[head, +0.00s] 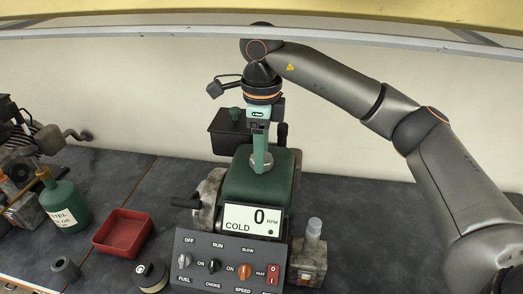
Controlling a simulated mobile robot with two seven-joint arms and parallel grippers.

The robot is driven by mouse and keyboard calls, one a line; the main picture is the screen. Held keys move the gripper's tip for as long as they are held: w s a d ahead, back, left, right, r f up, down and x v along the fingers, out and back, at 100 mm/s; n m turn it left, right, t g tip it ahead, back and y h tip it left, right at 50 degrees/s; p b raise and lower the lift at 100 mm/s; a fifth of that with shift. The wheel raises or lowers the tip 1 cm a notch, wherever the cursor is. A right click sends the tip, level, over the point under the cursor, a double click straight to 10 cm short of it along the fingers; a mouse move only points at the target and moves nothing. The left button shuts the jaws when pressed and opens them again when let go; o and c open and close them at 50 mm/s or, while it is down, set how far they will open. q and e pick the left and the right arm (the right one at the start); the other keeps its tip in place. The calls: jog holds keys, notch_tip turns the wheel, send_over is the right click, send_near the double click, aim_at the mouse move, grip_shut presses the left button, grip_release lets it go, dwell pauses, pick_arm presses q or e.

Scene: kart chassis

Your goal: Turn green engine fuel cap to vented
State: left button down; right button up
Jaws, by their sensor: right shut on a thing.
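The green engine (283,180) stands near the middle of the bench in the head view. A small round grey fuel cap (261,168) sits on top of its green tank. My right gripper (261,159) reaches straight down from above and is shut on the cap, with its fingers hiding part of it. I cannot read any vented or closed mark on the cap. My left gripper is not in view.
A control panel (221,254) with knobs and a red switch stands in front of the engine, below a display (252,219) reading 0 RPM and COLD. A black box (228,140) is behind. A red tray (123,232) and green bottle (63,200) are left. Bench at right is partly clear.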

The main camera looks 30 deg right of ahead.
jog(key=shift+r, duration=0.1)
dwell(0.3)
jog(key=o, duration=1.4)
jog(key=shift+c, duration=0.2)
jog(key=shift+r, duration=0.5)
notch_tip(320, 180, up, 11)
jog(key=p, duration=0.2)
jog(key=shift+r, duration=0.2)
jog(key=shift+a, duration=0.1)
